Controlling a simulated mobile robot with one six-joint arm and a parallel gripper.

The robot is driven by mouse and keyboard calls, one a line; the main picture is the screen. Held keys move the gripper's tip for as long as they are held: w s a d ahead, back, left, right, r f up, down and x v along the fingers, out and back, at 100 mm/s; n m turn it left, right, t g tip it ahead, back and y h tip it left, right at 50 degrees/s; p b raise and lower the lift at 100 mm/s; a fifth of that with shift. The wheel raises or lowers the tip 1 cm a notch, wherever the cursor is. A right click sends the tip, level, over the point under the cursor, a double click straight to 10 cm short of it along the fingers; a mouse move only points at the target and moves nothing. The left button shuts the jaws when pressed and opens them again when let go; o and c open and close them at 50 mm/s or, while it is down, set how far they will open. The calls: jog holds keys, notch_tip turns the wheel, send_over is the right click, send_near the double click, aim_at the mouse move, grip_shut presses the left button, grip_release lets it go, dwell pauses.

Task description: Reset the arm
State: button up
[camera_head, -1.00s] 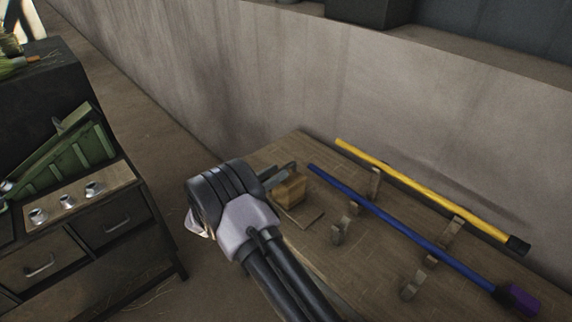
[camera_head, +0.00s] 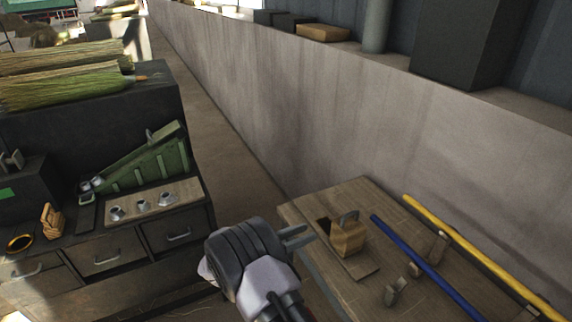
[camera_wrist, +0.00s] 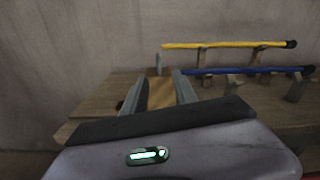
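My arm ends in a dark gripper (camera_head: 293,238) at the lower middle of the head view, beside the left edge of a wooden table (camera_head: 312,212). Its fingers are apart and empty. A small wooden block (camera_head: 349,239) with a grey upright piece stands on the table, a short gap to the right of the fingertips. In the wrist view the open fingers (camera_wrist: 160,90) frame the block (camera_wrist: 160,93) beyond them.
A blue rod (camera_head: 425,266) and a yellow rod (camera_head: 470,245) rest on wooden supports at the right of the table. A concrete wall (camera_head: 300,110) runs behind. At left, a drawer cabinet (camera_head: 107,250) holds a green device (camera_head: 150,165); brooms (camera_head: 70,85) lie behind.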

jog(key=s+d+r+m+g+y+b, duration=0.1)
jog(key=s+d+r+m+g+y, duration=0.35)
jog(key=s+r+m, duration=0.25)
jog(key=s+d+r+m+g+y, duration=0.3)
jog(key=s+d+r+m, duration=0.25)
jog(key=s, duration=0.25)
jog(key=s+a+r+m+t+y, duration=0.3)
jog(key=s+a+m+y, duration=0.1)
jog(key=s+m, duration=0.4)
jog(key=s+a+r+m+t+y+b, duration=0.1)
jog(key=s+a+r+m+t+y, duration=0.2)
jog(key=s+a+m+y, duration=0.2)
jog(key=s+m+y, duration=0.2)
jog(key=s+m, duration=0.1)
jog(key=shift+s+a+t, duration=0.25)
jog(key=shift+s+t, duration=0.1)
